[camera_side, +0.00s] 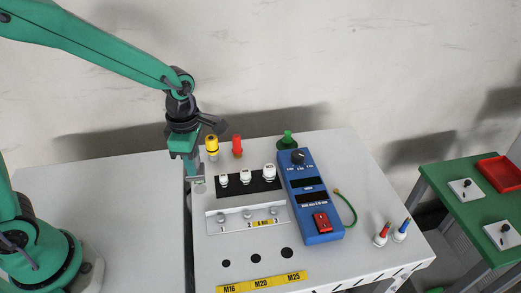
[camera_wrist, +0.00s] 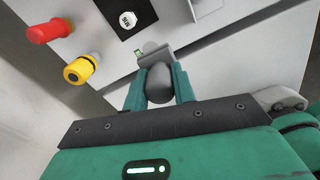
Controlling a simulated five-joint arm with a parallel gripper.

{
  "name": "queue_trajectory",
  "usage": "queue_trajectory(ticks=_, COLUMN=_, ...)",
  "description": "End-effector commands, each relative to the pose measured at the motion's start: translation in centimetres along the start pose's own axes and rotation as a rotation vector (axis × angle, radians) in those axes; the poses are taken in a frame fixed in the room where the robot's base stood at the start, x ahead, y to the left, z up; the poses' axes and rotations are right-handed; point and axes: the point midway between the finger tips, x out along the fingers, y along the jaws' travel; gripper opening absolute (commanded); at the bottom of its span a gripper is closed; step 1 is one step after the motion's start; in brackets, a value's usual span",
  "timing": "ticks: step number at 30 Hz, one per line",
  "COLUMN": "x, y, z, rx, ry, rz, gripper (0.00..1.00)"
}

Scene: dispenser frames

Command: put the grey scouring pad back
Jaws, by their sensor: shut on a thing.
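I see no grey scouring pad in either view. My gripper (camera_wrist: 160,85) is shut on a grey, rounded cylinder (camera_wrist: 159,84), which sits between its two green fingers in the wrist view. A paler grey end with a small green-marked piece shows just beyond the fingertips. In the side view my gripper (camera_side: 195,179) points down at the left edge of the white worktop (camera_side: 350,165), left of the black strip. The held thing is small there, and I cannot tell whether it touches the worktop.
A yellow button (camera_side: 211,146) and a red one (camera_side: 237,147) stand behind my gripper. White fittings (camera_side: 269,173) stand on a black strip. A blue tester (camera_side: 311,200) lies to the right. A white holder (camera_side: 248,220) and dark holes (camera_side: 256,258) are in front.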

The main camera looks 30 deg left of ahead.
Motion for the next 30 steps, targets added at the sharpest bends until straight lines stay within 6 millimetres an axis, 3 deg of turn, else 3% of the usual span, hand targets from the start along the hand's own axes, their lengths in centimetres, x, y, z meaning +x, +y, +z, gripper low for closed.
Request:
queue_trajectory(ticks=11, x=-0.6, y=1.4, z=2.5, rx=-0.002, ry=0.0, rz=0.0, gripper=0.01)
queue_trajectory(ticks=30, x=-2.7, y=5.6, z=14.2, rx=-0.022, ry=0.0, rz=0.0, gripper=0.01)
